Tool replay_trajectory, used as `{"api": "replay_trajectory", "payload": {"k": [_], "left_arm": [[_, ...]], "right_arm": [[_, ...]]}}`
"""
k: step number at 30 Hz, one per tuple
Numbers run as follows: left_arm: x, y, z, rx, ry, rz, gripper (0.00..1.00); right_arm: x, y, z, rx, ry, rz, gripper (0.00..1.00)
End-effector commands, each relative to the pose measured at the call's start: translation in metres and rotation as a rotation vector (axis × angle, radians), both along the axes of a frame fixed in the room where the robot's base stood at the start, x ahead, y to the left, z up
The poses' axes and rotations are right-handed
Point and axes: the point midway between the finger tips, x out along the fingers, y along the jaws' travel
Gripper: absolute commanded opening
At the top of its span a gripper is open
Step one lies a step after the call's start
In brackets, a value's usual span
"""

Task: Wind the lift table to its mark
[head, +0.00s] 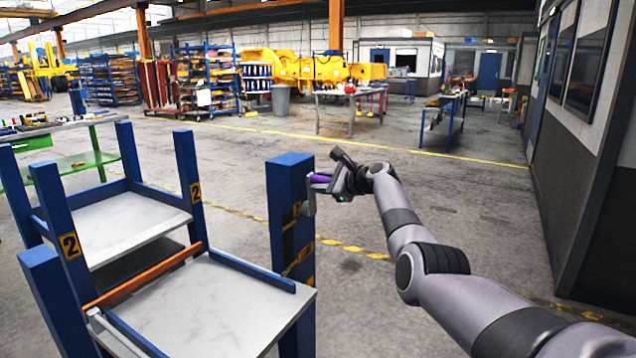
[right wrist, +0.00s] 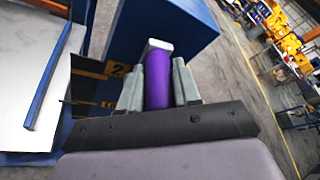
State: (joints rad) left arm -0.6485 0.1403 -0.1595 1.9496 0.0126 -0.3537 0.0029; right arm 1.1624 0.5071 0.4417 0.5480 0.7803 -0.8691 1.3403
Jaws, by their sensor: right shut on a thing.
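The lift table's pale top (head: 200,312) sits low between blue posts in the head view, with an orange bar along its far left edge. A blue post (head: 290,195) at its right carries dark and yellow markings, partly hidden by my gripper. My right gripper (head: 322,184) is at that post's right side, shut on the purple crank handle (head: 319,178). In the right wrist view the purple handle (right wrist: 170,85) stands between the two grey fingers, with a pale piece (right wrist: 160,46) at its far end. The blue post (right wrist: 175,25) is just behind it. My left gripper is out of view.
A second pale-topped frame (head: 125,222) with "2" labels on its blue posts adjoins behind and left. A green-shelved bench (head: 72,165) is farther left. A dark-framed wall (head: 575,150) stands at the right. The floor beyond the post is open.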

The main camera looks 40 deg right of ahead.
Motion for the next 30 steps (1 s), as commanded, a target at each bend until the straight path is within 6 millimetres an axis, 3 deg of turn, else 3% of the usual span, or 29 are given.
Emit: {"api": "replay_trajectory", "payload": {"k": [28, 29, 30], "left_arm": [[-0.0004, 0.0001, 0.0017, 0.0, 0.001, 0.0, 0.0], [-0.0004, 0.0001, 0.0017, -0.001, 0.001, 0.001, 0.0], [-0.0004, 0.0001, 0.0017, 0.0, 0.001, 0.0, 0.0]], "right_arm": [[-0.0006, -0.0073, -0.0025, 0.092, 0.035, -0.001, 0.0], [-0.0006, -0.0073, -0.0026, 0.092, 0.035, -0.001, 0.42], [-0.0006, -0.007, -0.0029, 0.092, 0.035, -0.001, 0.55]]}}
